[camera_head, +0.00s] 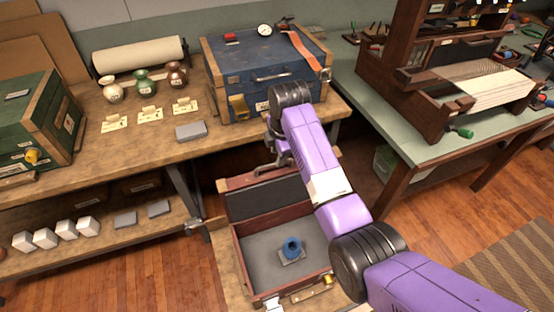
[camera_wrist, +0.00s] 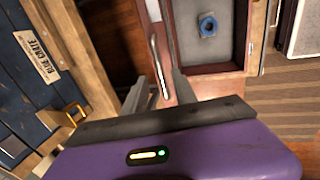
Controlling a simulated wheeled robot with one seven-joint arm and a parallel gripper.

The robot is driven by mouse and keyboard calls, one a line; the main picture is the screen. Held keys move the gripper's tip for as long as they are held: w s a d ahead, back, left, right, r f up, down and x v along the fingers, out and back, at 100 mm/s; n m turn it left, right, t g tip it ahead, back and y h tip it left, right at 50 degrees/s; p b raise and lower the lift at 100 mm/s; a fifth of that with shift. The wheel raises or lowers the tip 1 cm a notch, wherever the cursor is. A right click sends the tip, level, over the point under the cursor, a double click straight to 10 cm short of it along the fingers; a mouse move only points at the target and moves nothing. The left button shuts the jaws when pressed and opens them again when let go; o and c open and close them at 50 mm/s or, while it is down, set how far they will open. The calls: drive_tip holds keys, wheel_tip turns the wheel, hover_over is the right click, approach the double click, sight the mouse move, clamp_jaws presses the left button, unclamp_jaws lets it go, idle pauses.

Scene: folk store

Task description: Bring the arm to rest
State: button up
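My purple arm reaches from the lower right of the head view toward the blue crate (camera_head: 262,72). My gripper (camera_head: 262,168) hangs at its end, in front of the crate and above the rear of an open reddish-brown case (camera_head: 240,260). In the wrist view my gripper (camera_wrist: 157,88) shows two grey fingers spread apart. I see nothing held between them; a long handle-like strip (camera_wrist: 158,62) on the case side appears beyond the gap. I cannot tell whether the fingers touch it.
The workbench (camera_head: 90,160) holds a green crate (camera_head: 38,125), three small vases with tags and a grey block (camera_head: 191,130). A loom (camera_head: 450,80) stands on the green-topped table at right. White and grey blocks lie on the lower shelf. Wooden floor shows between the tables.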

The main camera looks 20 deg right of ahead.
drive_tip(key=shift+s+r, duration=0.2)
drive_tip(key=shift+r, duration=0.4)
